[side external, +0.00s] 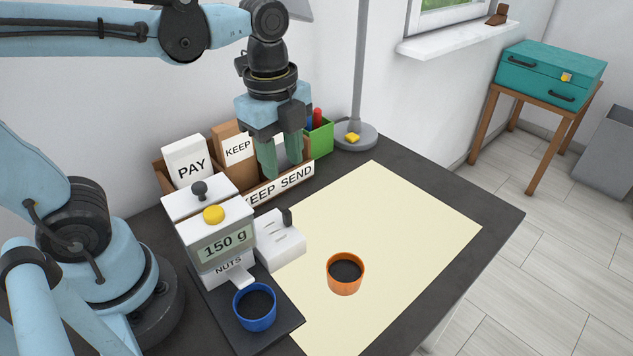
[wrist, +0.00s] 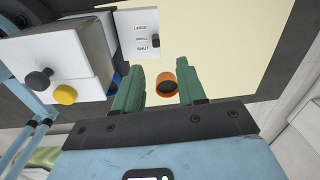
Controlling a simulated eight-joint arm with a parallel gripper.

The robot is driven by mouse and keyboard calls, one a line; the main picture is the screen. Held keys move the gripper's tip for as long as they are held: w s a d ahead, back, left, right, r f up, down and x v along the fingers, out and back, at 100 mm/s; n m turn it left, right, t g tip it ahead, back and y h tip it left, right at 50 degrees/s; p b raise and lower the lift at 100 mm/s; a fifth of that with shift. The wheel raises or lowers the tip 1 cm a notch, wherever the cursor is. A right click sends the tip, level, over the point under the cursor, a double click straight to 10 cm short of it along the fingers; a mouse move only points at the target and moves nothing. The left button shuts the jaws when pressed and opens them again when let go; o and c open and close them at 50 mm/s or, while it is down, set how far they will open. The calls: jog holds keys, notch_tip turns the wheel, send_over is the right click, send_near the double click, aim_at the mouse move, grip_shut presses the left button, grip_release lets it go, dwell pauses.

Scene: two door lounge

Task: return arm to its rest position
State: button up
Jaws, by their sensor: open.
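My gripper (side external: 281,157) hangs pointing down above the back of the table, in front of the letter rack in the side view. Its green fingers are apart with nothing between them that they hold. In the wrist view the gripper (wrist: 160,85) shows the two fingers spread. Between and beyond them, lower down, an orange cup (wrist: 167,79) is visible. In the side view the orange cup (side external: 345,273) stands upright on the cream mat, dark inside, well away from my gripper.
A nuts dispenser (side external: 222,239) reading 150 g stands at the left, with a blue cup (side external: 255,308) under its spout. A white switch box (side external: 279,243) is beside it. The letter rack (side external: 279,188), green pen box (side external: 319,139) and lamp base (side external: 355,136) line the back. The cream mat (side external: 400,220) is mostly clear.

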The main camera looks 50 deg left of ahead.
jog(key=a+n+t, duration=0.1)
jog(key=n+t, duration=0.1)
jog(key=n, duration=0.3)
jog(key=a+f+n+t, duration=0.1)
jog(key=n+t, duration=0.1)
jog(key=n, duration=0.4)
jog(key=w+a+f+n+t, duration=0.1)
jog(key=a+n+t, duration=0.1)
jog(key=n, duration=0.4)
jog(key=shift+a+f+t, duration=0.1)
jog(key=shift+f+t, duration=0.1)
jog(key=shift+t, duration=0.1)
